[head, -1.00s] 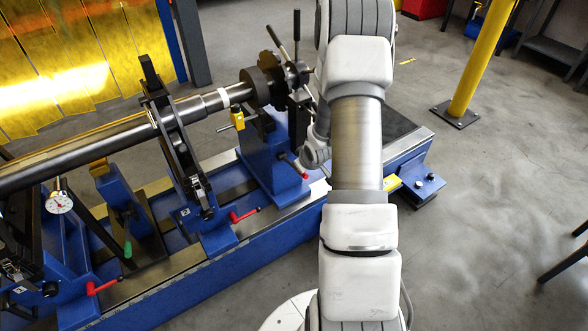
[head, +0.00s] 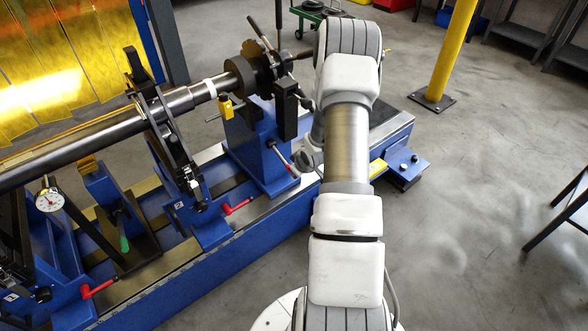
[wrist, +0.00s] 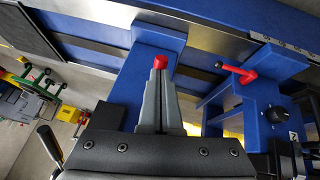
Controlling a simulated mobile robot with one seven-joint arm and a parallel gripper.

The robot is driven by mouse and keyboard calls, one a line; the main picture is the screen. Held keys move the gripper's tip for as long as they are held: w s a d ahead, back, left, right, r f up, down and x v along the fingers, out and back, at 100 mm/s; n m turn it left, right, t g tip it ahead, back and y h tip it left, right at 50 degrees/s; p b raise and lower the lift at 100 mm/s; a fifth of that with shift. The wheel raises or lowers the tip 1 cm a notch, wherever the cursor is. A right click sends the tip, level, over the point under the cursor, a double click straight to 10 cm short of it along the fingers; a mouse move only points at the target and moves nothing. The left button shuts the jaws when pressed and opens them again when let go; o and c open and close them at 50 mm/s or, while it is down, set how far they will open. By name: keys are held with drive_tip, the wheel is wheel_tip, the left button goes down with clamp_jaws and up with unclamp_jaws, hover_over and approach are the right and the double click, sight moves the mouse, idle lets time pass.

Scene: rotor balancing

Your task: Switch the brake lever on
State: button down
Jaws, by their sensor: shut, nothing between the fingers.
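A slim metal lever with a red end (head: 284,159), which looks like the brake lever, slants down on the right side of the blue rotor pedestal (head: 250,150) in the head view. In the wrist view my gripper (wrist: 160,72) is shut and empty, its grey fingers together. A red knob (wrist: 160,61) shows right at the fingertips, in front of a blue surface; I cannot tell whether they touch it.
The long steel rotor (head: 90,140) lies across the blue machine bed. Two red clamp handles, one at the middle (head: 238,207) and one at the left (head: 98,289), stick out along its front. Floor at the right is open around a yellow post (head: 455,50).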

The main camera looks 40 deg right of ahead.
drive_tip(key=shift+f, duration=0.65)
drive_tip(key=shift+a, duration=0.1)
